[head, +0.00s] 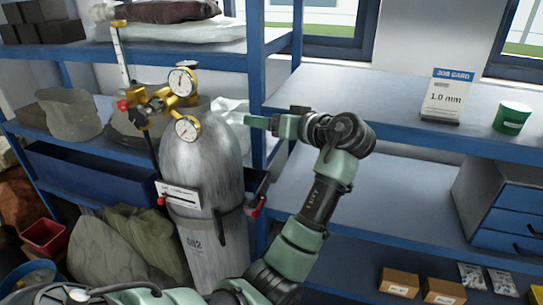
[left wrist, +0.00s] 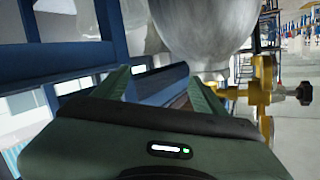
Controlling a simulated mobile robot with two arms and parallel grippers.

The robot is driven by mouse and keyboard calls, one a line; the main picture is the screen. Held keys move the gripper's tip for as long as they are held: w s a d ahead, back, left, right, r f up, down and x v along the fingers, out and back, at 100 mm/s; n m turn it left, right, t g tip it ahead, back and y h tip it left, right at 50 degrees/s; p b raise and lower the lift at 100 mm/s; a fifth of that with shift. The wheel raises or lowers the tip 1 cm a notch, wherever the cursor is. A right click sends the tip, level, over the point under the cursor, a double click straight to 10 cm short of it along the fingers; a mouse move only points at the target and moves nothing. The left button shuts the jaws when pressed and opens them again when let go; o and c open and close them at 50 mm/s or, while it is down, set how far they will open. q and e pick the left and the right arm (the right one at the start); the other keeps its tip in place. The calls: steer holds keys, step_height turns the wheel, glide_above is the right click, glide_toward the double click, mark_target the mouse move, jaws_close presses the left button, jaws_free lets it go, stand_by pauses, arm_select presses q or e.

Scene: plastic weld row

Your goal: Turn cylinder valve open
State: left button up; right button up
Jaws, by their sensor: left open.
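The grey gas cylinder (head: 205,200) stands upright at the left, strapped, with a brass valve and regulator (head: 155,103) on top. The regulator has two round dial gauges (head: 182,81), a small red knob (head: 123,105) and a dark knob (head: 138,118). My left gripper (head: 258,121) is to the right of the cylinder's shoulder, pointing left, apart from it. In the left wrist view the gripper (left wrist: 162,90) is open and empty; the cylinder (left wrist: 210,30) appears inverted beyond it, with brass fittings (left wrist: 262,90) and a black knob (left wrist: 304,92) to the right. My right gripper is out of view.
Blue shelving with sacks (head: 170,28) stands behind the cylinder; its blue post (head: 256,75) is close to my left gripper. A blue-edged shelf unit at the right holds a job card (head: 447,95), a green cup (head: 512,117) and drawers (head: 505,210). A red bin (head: 45,236) is at left.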

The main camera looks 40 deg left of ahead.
arm_select(q)
step_height(320, 180, down, 9)
steer(key=m+t+h, duration=0.1)
steer(key=m, duration=0.1)
steer(key=shift+s+d+m+h, duration=0.35)
steer(key=shift+m+h, duration=0.05)
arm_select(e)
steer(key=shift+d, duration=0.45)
